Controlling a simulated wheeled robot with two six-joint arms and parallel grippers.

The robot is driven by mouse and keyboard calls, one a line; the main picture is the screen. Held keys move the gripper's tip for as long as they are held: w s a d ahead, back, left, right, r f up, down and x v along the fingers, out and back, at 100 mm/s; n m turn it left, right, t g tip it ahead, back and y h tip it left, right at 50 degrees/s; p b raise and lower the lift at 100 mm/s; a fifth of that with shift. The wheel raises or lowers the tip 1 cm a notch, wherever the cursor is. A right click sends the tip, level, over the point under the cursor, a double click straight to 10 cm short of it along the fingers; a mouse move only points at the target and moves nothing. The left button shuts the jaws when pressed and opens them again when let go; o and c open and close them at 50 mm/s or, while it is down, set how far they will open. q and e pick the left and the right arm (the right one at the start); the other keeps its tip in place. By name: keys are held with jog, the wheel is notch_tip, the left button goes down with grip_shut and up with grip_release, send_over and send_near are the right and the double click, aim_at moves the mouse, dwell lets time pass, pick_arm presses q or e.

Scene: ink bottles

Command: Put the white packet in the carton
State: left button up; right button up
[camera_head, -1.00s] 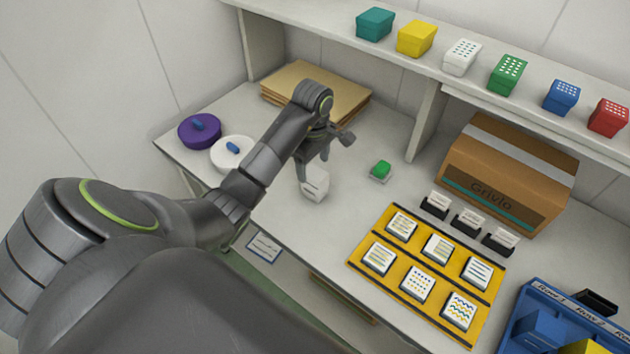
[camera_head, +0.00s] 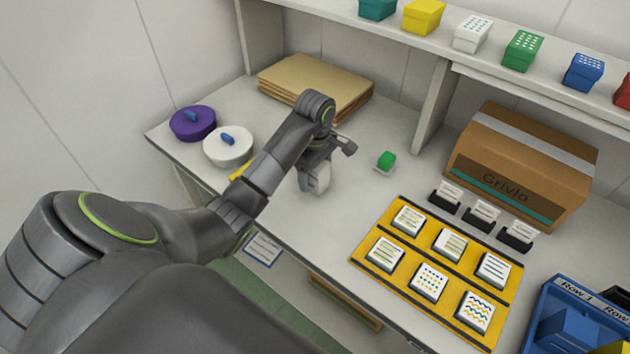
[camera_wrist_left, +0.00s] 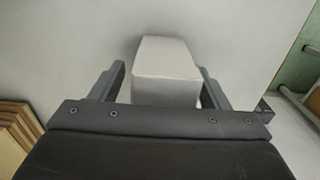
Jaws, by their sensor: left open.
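The white packet (camera_wrist_left: 166,72) stands between the two fingers of my left gripper (camera_wrist_left: 161,82) in the left wrist view, with a small gap visible on each side. In the head view the packet (camera_head: 319,184) is on the white table under my left gripper (camera_head: 314,172), partly hidden by it. My left gripper is open around it. The brown carton marked "Grivlo" (camera_head: 497,176) stands at the right back of the table, with a grey strip along its top. My right gripper is not in view.
A small green item (camera_head: 386,160) lies between packet and carton. A yellow tray (camera_head: 397,274) with several labelled blocks and small black card holders (camera_head: 481,216) stand in front of the carton. Cardboard sheets (camera_head: 315,80) lie behind my arm; purple (camera_head: 192,124) and white (camera_head: 228,147) round containers stand left.

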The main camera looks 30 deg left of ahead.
pick_arm(q)
jog(key=shift+f, duration=0.85)
jog(key=shift+r, duration=0.1)
jog(key=shift+c, duration=0.2)
jog(key=c, duration=1.1)
